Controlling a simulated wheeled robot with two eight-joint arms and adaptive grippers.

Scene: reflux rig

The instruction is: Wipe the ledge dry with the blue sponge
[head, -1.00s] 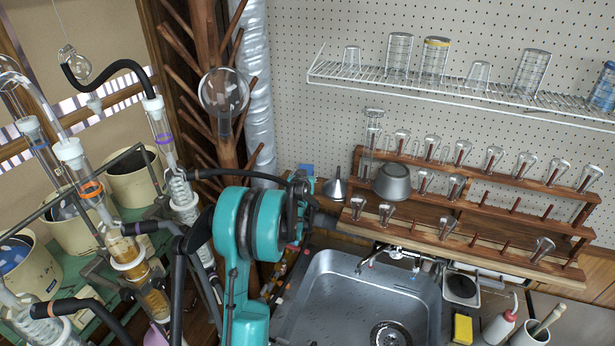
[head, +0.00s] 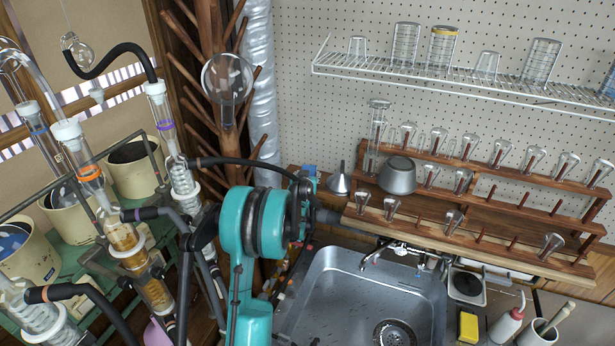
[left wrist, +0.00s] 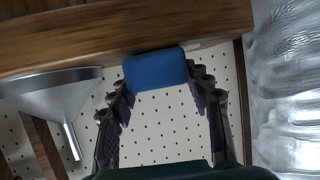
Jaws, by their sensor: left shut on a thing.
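The blue sponge (left wrist: 156,69) is between the fingertips of my left gripper (left wrist: 160,88), which is shut on it. In the left wrist view the sponge lies against the wooden ledge (left wrist: 60,42); I cannot tell how firmly it touches. In the head view a small blue part of the sponge (head: 311,171) shows past my teal left arm, left of the metal funnel (head: 339,181). My left fingers are mostly hidden there by the arm. The funnel also shows in the left wrist view (left wrist: 55,92), beside the gripper. My right gripper is in neither view.
A wooden rack (head: 470,240) with several glass flasks and a metal beaker (head: 397,176) stand right of the funnel. Below is the steel sink (head: 345,300). A yellow sponge (head: 468,326) lies at its right. Reflux glassware (head: 125,240) crowds the left. A silver duct (head: 260,90) rises behind.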

